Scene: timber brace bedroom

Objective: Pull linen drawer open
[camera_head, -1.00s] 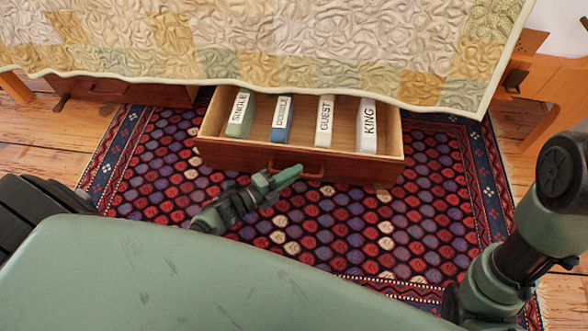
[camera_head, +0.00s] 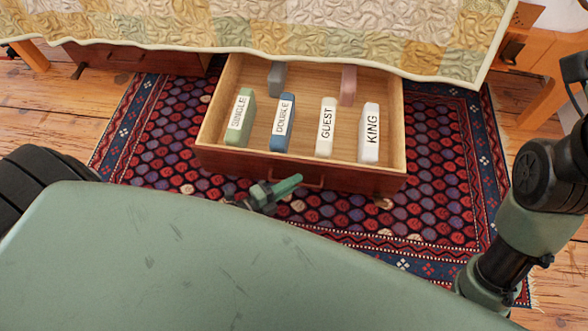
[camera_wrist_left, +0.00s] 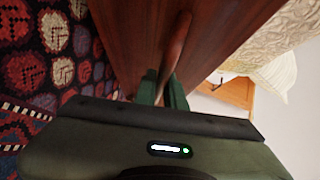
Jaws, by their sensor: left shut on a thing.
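The linen drawer (camera_head: 240,162) stands well out from under the bed, over the rug. In it stand several labelled linen packs: green SINGLE (camera_head: 240,118), blue DOUBLE (camera_head: 282,122), cream GUEST (camera_head: 327,127) and white KING (camera_head: 369,133). A grey pack (camera_head: 277,78) and a pink pack (camera_head: 348,85) show farther back. My left gripper (camera_head: 290,184) is at the drawer front, shut on the handle (camera_head: 314,182). In the left wrist view the gripper fingers (camera_wrist_left: 163,88) close around the handle bar (camera_wrist_left: 175,45). My right gripper is out of view.
A quilt (camera_head: 270,30) hangs over the drawer's back part. A second, closed drawer (camera_head: 130,58) is at left under the bed. A patterned rug (camera_head: 430,190) covers the floor. A wooden piece of furniture (camera_head: 545,70) stands at right.

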